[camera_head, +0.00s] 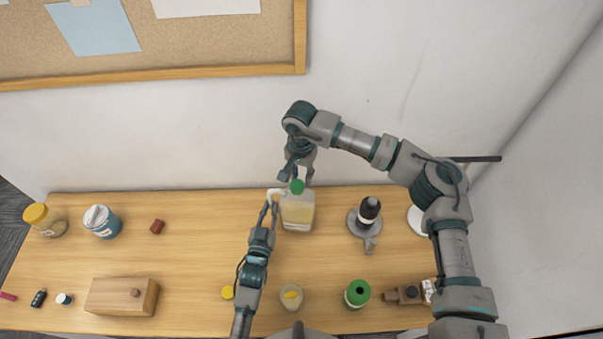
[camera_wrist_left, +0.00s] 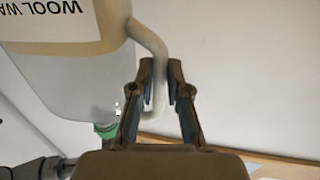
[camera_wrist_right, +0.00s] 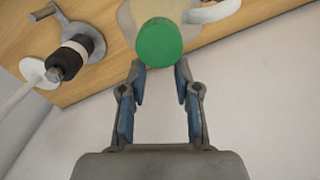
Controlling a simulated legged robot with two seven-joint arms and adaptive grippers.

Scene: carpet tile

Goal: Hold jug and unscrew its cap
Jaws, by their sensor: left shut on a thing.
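The jug (camera_head: 298,213) is a pale translucent bottle with a green cap (camera_head: 297,187), upright on the wooden table near the wall. My left gripper (camera_head: 270,208) is shut on the jug's handle (camera_wrist_left: 158,75), at the jug's left side. The jug's label shows upside down in the left wrist view. My right gripper (camera_head: 296,178) is above the jug, pointing down. In the right wrist view its fingers (camera_wrist_right: 160,85) are apart, with the green cap (camera_wrist_right: 159,42) just beyond and between their tips. The right gripper appears empty.
In front are a small cup (camera_head: 291,297), a yellow lid (camera_head: 227,292) and a green-topped container (camera_head: 357,293). A wooden box (camera_head: 122,296) and jars (camera_head: 102,221) are at left. The wall is close behind.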

